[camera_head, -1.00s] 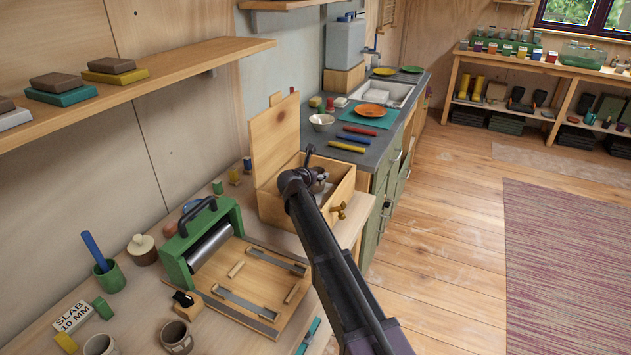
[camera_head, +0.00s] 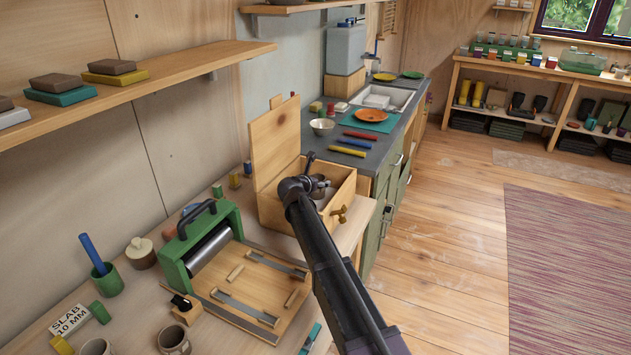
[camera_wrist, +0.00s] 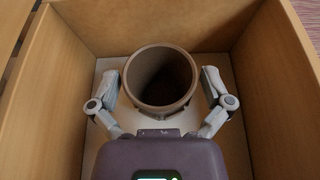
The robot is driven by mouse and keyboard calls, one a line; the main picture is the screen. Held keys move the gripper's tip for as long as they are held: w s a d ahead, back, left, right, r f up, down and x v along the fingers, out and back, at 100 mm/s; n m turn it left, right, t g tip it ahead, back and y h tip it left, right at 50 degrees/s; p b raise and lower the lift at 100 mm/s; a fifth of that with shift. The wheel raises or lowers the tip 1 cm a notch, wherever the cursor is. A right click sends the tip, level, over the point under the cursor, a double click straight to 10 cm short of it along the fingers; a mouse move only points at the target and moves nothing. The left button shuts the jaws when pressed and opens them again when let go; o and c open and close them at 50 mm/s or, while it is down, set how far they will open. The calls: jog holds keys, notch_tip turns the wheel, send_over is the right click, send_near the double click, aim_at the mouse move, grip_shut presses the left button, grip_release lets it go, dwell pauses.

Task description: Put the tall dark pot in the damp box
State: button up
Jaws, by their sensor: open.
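The tall dark pot (camera_wrist: 160,78) is a brown, hollow cylinder. In the wrist view it stands upright on the pale floor of the wooden damp box (camera_wrist: 55,85). My gripper (camera_wrist: 165,88) is inside the box with its fingers apart on either side of the pot. Small gaps show between the fingers and the pot wall. In the head view the damp box (camera_head: 346,196) stands at the bench end with its lid (camera_head: 274,146) raised. My gripper (camera_head: 318,187) reaches into it there, and my arm hides most of the pot.
A green slab roller (camera_head: 205,240) with a wooden bed stands left of the box. A brass catch (camera_head: 339,214) sticks out of the box front. Box walls closely surround my gripper.

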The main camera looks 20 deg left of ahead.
jog(key=shift+r, duration=0.15)
jog(key=shift+s+r, duration=0.15)
jog(key=shift+p+v, duration=1.55)
jog(key=shift+v, duration=2)
